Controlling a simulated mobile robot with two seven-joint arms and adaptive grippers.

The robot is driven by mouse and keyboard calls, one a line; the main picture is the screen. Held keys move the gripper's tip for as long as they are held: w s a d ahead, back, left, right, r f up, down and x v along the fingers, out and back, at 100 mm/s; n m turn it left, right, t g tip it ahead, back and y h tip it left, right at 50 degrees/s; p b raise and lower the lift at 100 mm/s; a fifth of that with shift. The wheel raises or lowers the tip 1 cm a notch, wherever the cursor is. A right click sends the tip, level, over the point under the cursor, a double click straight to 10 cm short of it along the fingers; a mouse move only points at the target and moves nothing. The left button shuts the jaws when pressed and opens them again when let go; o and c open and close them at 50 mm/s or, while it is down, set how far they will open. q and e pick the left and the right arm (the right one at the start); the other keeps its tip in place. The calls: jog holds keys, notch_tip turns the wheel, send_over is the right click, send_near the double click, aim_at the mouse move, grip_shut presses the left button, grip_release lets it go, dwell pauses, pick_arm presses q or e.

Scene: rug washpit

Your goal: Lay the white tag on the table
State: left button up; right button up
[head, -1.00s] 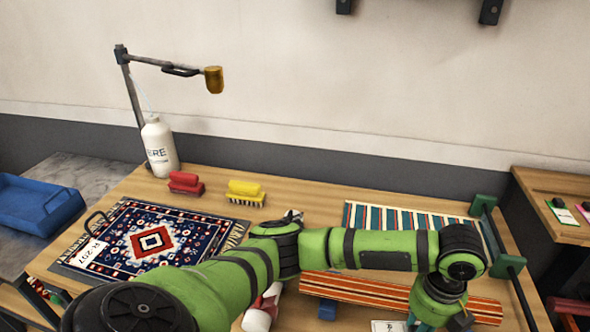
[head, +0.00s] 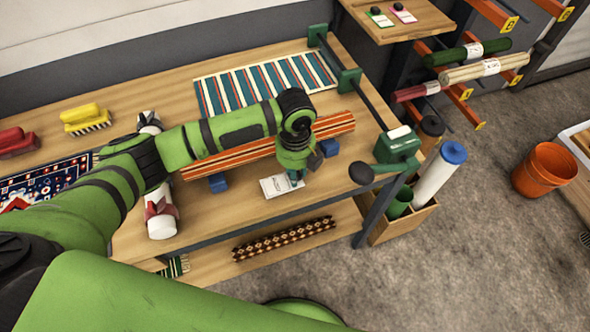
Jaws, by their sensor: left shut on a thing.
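The white tag (head: 274,187) is a small card with dark print near the table's front edge. My left gripper (head: 294,178) points down at the tag's right side and is shut on it. The gripper's own wrist partly hides the fingers. I cannot tell whether the tag touches the wooden table (head: 225,208) or hangs just above it. My right gripper is not in view.
An orange striped rolled rug (head: 333,124) lies behind the tag, with blue blocks (head: 218,183) at it. A white roll with red ties (head: 161,222) is at left. A green clamp (head: 398,145) stands at the right edge. A striped rug (head: 262,80) lies behind.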

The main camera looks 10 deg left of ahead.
pick_arm(q)
jog(key=shift+f, duration=0.6)
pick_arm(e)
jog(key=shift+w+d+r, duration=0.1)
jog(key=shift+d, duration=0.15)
pick_arm(q)
jog(key=o, duration=0.8)
jog(key=shift+o, duration=0.2)
notch_tip(320, 180, up, 12)
jog(key=b, duration=0.1)
jog(key=shift+b, duration=0.35)
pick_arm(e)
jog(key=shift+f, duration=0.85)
